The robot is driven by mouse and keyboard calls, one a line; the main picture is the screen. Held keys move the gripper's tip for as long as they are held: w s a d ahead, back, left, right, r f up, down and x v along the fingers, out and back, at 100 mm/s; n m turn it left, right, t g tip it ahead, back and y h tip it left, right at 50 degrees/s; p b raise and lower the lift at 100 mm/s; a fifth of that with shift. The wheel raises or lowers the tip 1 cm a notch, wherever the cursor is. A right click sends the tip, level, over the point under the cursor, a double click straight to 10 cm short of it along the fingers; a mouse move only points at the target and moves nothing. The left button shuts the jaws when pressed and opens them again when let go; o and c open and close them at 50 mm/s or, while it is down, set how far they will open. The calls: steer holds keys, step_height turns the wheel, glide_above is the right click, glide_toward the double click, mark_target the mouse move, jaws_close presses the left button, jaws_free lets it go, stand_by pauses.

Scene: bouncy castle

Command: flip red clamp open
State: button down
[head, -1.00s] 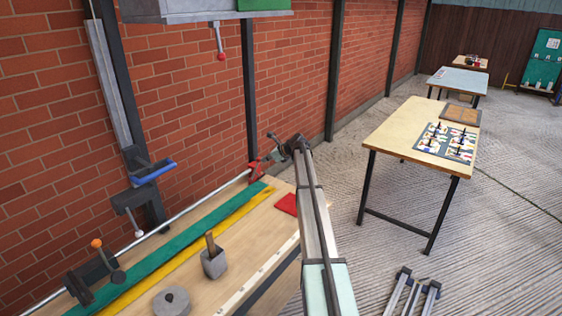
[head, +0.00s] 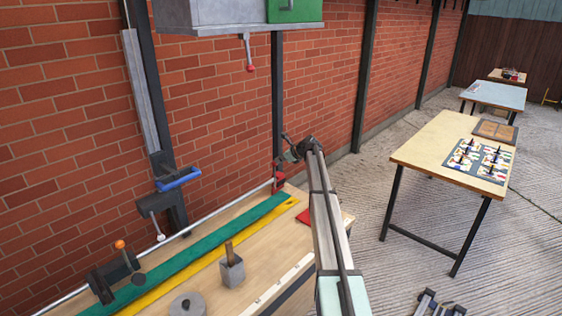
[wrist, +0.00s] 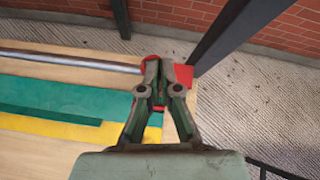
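The red clamp (head: 279,181) sits at the far end of the workbench, by the wall and the end of a metal rod. Its red parts also show around my fingertips in the wrist view (wrist: 184,76). My gripper (head: 287,150) is just above the clamp in the head view, with its fingers angled to the left. In the wrist view my gripper (wrist: 157,66) has its fingertips drawn close together, and they cover the clamp's middle. I see nothing clearly held between them. The lever's exact position is hidden, and contact cannot be told.
A green strip (head: 190,250) and a yellow strip (head: 222,256) lie along the bench. A small grey block (head: 232,272) and a red pad (head: 306,215) are on it. A dark post (wrist: 222,38) rises close beside the clamp. A blue-handled clamp (head: 178,180) is on the wall at left.

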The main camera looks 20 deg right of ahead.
steer(key=shift+w+a+r, duration=0.15)
steer(key=shift+w+a, duration=0.05)
steer(key=shift+w, duration=0.05)
step_height(320, 180, up, 10)
steer(key=p, duration=0.5)
steer(key=shift+s+d, duration=0.3)
steer(key=shift+d, duration=0.15)
